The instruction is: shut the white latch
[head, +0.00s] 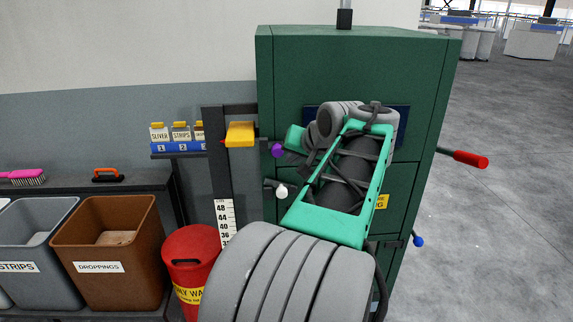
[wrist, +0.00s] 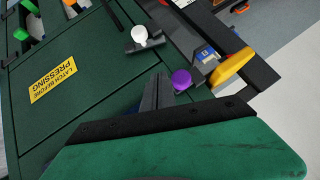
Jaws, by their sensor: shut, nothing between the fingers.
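The white latch (head: 281,191) shows as a white-knobbed dark lever on the left edge of the green cabinet (head: 290,60) in the head view. In the wrist view the white latch (wrist: 140,34) is at top centre, on a dark bracket by the panel edge. My gripper (wrist: 160,78) is shut and empty in the wrist view, below the white knob in the picture and apart from it. A purple knob (wrist: 181,80) is just right of the fingertips; I cannot tell whether they touch. In the head view my arm hides the gripper.
A yellow handle (head: 240,133) stands on a dark post left of the cabinet. A red-gripped lever (head: 470,159) and a blue knob (head: 418,241) stick out on the right. A red bin (head: 190,254) and a brown bin (head: 112,235) stand left. Floor at right is clear.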

